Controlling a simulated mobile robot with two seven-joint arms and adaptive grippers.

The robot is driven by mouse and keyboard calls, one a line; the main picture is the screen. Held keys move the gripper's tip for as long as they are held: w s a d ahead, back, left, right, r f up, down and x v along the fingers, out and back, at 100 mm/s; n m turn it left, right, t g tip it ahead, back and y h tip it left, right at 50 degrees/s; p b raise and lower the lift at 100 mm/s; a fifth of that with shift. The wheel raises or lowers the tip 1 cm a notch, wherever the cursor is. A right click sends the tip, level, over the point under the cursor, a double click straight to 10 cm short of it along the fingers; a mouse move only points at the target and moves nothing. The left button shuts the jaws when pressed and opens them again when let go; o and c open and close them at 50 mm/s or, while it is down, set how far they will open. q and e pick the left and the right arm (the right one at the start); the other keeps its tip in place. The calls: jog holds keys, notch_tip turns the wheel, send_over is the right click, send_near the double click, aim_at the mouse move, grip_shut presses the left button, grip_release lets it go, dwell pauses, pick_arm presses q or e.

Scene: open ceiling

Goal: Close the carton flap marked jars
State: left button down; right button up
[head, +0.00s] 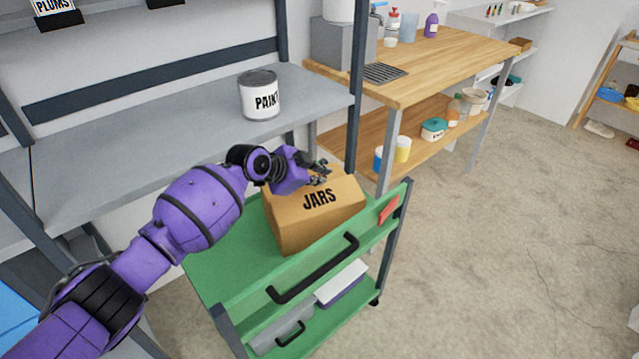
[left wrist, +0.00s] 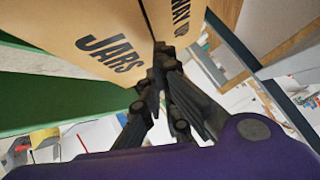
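The brown cardboard carton (head: 295,235) sits on the top of a green cart. Its face marked JARS (head: 345,193) is turned up towards me, with no clear opening; I cannot tell how far the flap is raised. My left gripper (head: 321,174) is at the carton's far upper edge. My right gripper is not in view.
The green cart (head: 215,255) has a black handle (head: 315,270) and a red tag (head: 389,208). A grey shelf (head: 180,120) with a paint can (head: 259,96) stands behind the arm. A wooden workbench (head: 440,62) is beyond. The floor at right is clear.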

pick_arm(q)
jog(key=shift+w+f+b, duration=0.25)
jog(key=shift+f+b, duration=0.15)
jog(key=shift+f, duration=0.15)
jog(key=shift+w+a+f+b, duration=0.15)
jog(key=shift+w+b, duration=0.2)
jog(key=shift+b, duration=0.25)
jog(key=shift+w+a+f+b, duration=0.15)
jog(key=shift+w+b, duration=0.15)
jog(key=shift+b, duration=0.25)
jog(key=shift+w, duration=0.1)
